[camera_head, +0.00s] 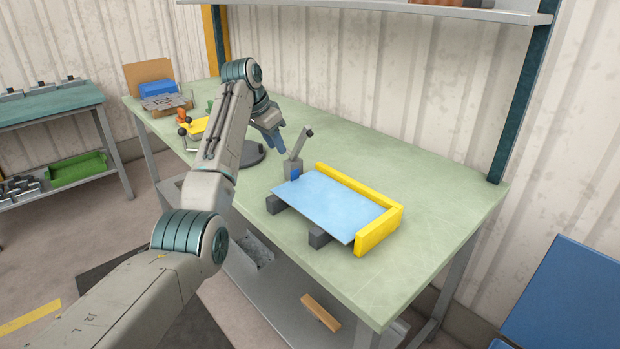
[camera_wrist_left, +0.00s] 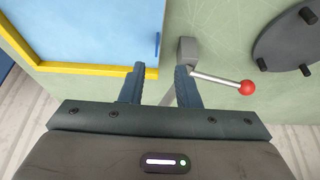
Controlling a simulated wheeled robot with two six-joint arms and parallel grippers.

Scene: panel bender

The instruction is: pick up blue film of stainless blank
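The stainless blank with its light blue film (camera_head: 335,205) lies flat on dark blocks on the green table, bordered by a yellow L-shaped stop (camera_head: 378,232). In the left wrist view the blue sheet (camera_wrist_left: 85,30) fills the upper left. A small darker blue tab (camera_wrist_left: 157,43) shows near its right edge, and a blue patch (camera_head: 295,174) shows near that edge in the head view. My left gripper (camera_head: 281,145) is above the table, beyond the sheet's left end. Its fingers (camera_wrist_left: 160,70) are apart with nothing between them. My right gripper is not in view.
A grey clamp (camera_head: 294,165) stands beside the sheet; its lever and red knob (camera_wrist_left: 247,87) show close to my right finger. A dark round base (camera_head: 252,156) is left of it. A cardboard box (camera_head: 150,75) is at the far left. The table's right part is clear.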

